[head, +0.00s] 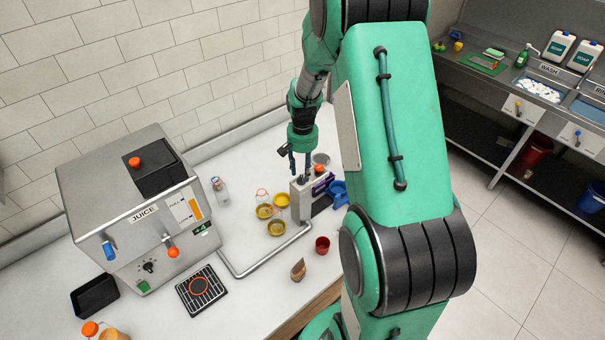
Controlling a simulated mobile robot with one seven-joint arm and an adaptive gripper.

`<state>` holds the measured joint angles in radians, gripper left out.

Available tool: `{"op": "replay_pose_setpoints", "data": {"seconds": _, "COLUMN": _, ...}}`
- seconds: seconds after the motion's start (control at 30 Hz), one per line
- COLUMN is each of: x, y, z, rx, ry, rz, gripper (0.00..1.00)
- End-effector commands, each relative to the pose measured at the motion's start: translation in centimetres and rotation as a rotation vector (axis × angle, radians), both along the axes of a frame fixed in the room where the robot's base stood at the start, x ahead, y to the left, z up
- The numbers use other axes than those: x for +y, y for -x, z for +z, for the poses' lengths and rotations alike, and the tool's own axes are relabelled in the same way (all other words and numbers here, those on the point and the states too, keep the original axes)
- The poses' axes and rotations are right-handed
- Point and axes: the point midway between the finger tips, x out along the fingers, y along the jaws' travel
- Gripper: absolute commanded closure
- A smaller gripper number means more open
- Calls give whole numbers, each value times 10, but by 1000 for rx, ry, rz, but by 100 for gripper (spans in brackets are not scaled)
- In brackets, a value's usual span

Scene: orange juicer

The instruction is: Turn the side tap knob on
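The large grey juicer (130,200), labelled JUICE, stands on the white counter at the left. Its front has a tap with an orange knob (172,252), a blue handle (108,250) and a black dial (149,267). I cannot tell for sure which of these is the side tap knob. My gripper (299,168) points down, well to the right of the juicer, above a small grey unit with a purple label (319,187). Its two fingers look apart with nothing between them. Whether they touch the unit is unclear.
Yellow-filled jars (265,211), a clear bottle (220,190), a red cup (322,245) and a brown paper item (298,269) stand on the counter. A black grate (201,289) and black bin (95,296) lie nearer.

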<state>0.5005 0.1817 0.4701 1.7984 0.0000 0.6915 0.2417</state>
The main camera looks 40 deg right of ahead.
Motion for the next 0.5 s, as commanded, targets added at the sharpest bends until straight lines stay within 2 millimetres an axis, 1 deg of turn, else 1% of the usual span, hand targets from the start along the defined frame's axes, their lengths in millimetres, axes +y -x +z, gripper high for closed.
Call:
{"op": "replay_pose_setpoints", "data": {"seconds": 0.03, "x": 0, "y": -1, "z": 9, "rx": -3, "ry": 1, "rz": 0, "gripper": 64}}
{"op": "replay_pose_setpoints", "data": {"seconds": 0.3, "x": -1, "y": -1, "z": 53, "rx": -3, "ry": 1, "rz": 0, "gripper": 64}}
{"op": "replay_pose_setpoints", "data": {"seconds": 0.5, "x": 0, "y": -1, "z": 80, "rx": -2, "ry": 1, "rz": 0, "gripper": 64}}
